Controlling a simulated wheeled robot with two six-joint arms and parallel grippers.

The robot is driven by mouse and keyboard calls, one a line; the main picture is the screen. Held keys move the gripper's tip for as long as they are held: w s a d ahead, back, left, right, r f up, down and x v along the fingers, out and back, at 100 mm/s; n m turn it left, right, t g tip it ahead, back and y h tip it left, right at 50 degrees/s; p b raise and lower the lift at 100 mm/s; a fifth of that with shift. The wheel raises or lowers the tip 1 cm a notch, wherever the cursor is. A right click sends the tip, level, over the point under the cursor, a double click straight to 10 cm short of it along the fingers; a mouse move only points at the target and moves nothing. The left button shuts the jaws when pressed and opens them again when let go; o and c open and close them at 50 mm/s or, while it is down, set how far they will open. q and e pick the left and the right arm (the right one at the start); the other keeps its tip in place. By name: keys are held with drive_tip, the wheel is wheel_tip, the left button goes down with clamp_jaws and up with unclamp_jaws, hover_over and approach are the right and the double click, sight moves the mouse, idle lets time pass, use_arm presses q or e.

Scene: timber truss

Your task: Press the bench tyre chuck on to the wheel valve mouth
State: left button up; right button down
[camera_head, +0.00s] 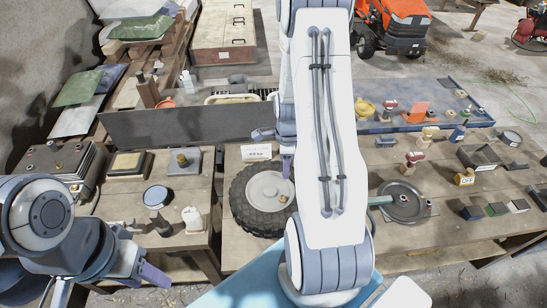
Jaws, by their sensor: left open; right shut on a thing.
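The wheel (251,219), a black knobbly tyre on a pale hub (268,190), lies flat on the middle wooden bench. Its right side is hidden by my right arm. A small valve stub (283,199) seems to show on the hub's right side. My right gripper (287,168) is over the far side of the wheel, pointing down and shut. What it holds is mostly hidden by fingers and arm; it is likely the tyre chuck. I cannot tell whether it touches the valve. My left gripper (143,253) is open and empty at the lower left, apart from the wheel.
A white sign (256,152) stands behind the wheel. A grey board (180,125) runs behind.

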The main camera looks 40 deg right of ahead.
drive_tip(key=shift+d, duration=0.1)
drive_tip(key=shift+w+a+r, duration=0.1)
drive_tip(key=shift+w+a, duration=0.25)
drive_tip(key=b, duration=0.8)
hover_over(282, 196)
wheel_tip(282, 196, down, 11)
drive_tip(key=shift+w+d+r, duration=0.1)
drive_tip(key=shift+r, duration=0.1)
use_arm(q)
wheel_tip(282, 196, down, 9)
drive_tip(key=b, duration=0.1)
drive_tip(key=shift+d, duration=0.2)
use_arm(e)
drive_tip(key=shift+f, duration=0.65)
drive_tip(key=shift+f, duration=0.1)
drive_tip(key=shift+f+b, duration=1.15)
drive_tip(key=shift+f, duration=0.25)
use_arm(q)
wheel_tip(282, 196, down, 2)
drive_tip(key=shift+w+f, duration=0.1)
use_arm(e)
drive_tip(key=shift+c, duration=2.3)
unclamp_jaws()
drive_tip(key=shift+r, duration=0.15)
